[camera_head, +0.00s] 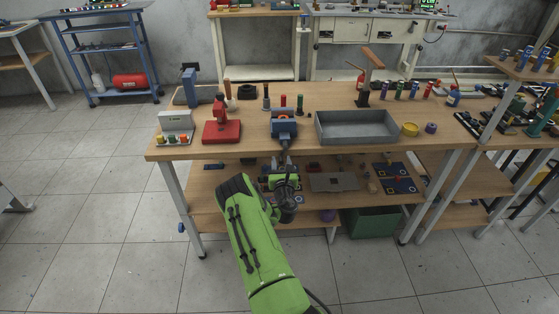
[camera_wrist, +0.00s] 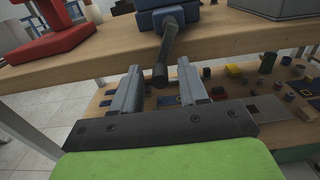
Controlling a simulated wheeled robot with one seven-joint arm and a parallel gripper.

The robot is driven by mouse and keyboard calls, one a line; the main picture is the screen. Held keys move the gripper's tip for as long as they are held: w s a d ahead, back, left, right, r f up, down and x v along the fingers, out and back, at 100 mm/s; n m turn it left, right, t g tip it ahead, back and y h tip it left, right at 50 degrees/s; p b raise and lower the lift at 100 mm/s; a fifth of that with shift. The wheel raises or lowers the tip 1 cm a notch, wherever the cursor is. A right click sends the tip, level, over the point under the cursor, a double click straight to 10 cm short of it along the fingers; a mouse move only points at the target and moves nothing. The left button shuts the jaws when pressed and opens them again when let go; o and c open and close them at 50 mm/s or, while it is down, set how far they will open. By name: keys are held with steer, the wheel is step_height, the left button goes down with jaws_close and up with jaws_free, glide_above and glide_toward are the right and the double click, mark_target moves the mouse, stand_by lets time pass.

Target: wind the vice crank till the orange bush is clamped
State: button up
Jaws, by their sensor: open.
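A blue vice (camera_head: 284,127) stands at the front edge of the wooden bench, left of the grey tray. Its dark crank (camera_wrist: 168,45) hangs down from the vice's front, past the bench edge, and ends in a dark handle (camera_wrist: 160,76). My gripper (camera_wrist: 159,68) is open, with the handle end showing between its two fingertips and a gap on each side. In the head view my gripper (camera_head: 283,170) is just below the bench edge, in front of the vice. I cannot make out the orange bush in the vice jaws.
A red tool (camera_head: 221,128) stands left of the vice and a grey tray (camera_head: 356,127) to its right. The bench's front edge (camera_wrist: 60,72) lies close above my fingers. The lower shelf (camera_head: 235,196) holds several small parts and a grey plate.

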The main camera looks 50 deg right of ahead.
jaws_close()
steer(key=m, duration=0.1)
steer(key=m+b, duration=0.1)
steer(key=w+m+b, duration=0.1)
steer(key=m, duration=0.1)
steer(key=shift+a+r, duration=0.4)
steer(key=s+d+r+m+b, duration=0.1)
steer(key=r+m, duration=0.2)
steer(key=m, duration=1.2)
steer(key=s+d+r+m+b, duration=0.1)
steer(key=r+m, duration=0.3)
steer(key=m, duration=1)
steer(key=shift+s+d+m, duration=0.4)
steer(key=shift+s+d, duration=0.05)
steer(key=shift+s, duration=0.25)
